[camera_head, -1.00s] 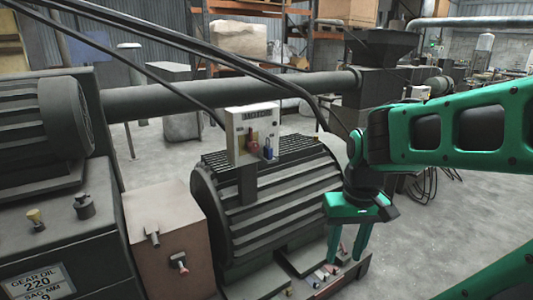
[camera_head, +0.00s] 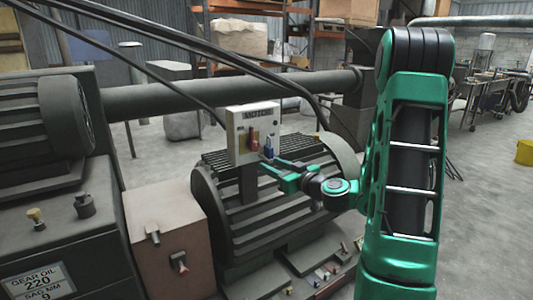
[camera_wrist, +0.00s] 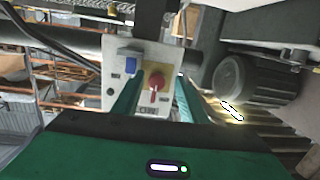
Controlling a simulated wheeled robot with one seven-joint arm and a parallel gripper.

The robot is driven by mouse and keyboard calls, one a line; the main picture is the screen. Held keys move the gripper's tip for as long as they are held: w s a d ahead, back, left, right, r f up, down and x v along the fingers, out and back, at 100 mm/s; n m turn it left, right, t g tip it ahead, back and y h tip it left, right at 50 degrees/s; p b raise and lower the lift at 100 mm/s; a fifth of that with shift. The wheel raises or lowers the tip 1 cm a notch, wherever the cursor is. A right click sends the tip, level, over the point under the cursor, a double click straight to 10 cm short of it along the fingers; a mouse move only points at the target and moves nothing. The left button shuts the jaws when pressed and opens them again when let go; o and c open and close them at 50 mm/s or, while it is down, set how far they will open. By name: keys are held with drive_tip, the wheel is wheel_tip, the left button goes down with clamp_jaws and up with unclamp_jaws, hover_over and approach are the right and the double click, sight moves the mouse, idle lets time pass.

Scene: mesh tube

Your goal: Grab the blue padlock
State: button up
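The small blue padlock (camera_head: 269,148) hangs at the lower right of the light-coloured motor control box (camera_head: 236,117), beside a red switch (camera_head: 254,141). In the wrist view the box appears turned over, with the blue padlock (camera_wrist: 129,59) at upper left and the red switch (camera_wrist: 157,86) right of it. My gripper (camera_head: 268,172) is just below the padlock in the head view. In the wrist view my gripper (camera_wrist: 160,86) has its two green fingers apart with nothing held. The red switch shows between them; the padlock lies outside, left of the left finger.
The ribbed motor (camera_head: 265,205) stands under the box. Black cables (camera_head: 215,55) and a thick pipe (camera_head: 200,97) run behind. A brown cabinet (camera_head: 170,240) is at left. Loose small items lie on the motor base. A yellow bucket (camera_head: 525,152) stands far right on open floor.

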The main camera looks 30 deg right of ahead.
sight(271, 149)
drive_tip(key=shift+w+d+r+m+t+h, duration=0.15)
drive_tip(key=shift+w+d+m+h, duration=0.25)
drive_tip(key=shift+w+d, duration=0.5)
drive_tip(key=shift+w+d+r+m+t+h, duration=0.25)
drive_tip(key=shift+w+d+h, duration=0.3)
drive_tip(key=shift+w+d, duration=0.35)
drive_tip(key=shift+w+d+r+m+t+h, duration=0.1)
drive_tip(key=shift+w+d+m+h, duration=0.3)
drive_tip(key=shift+w+d, duration=0.5)
drive_tip(key=w, duration=0.4)
drive_tip(key=shift+w+a+r, duration=0.15)
drive_tip(key=shift+w+a, duration=0.05)
drive_tip(key=shift+a, duration=0.05)
drive_tip(key=shift+w, duration=0.5)
clamp_jaws()
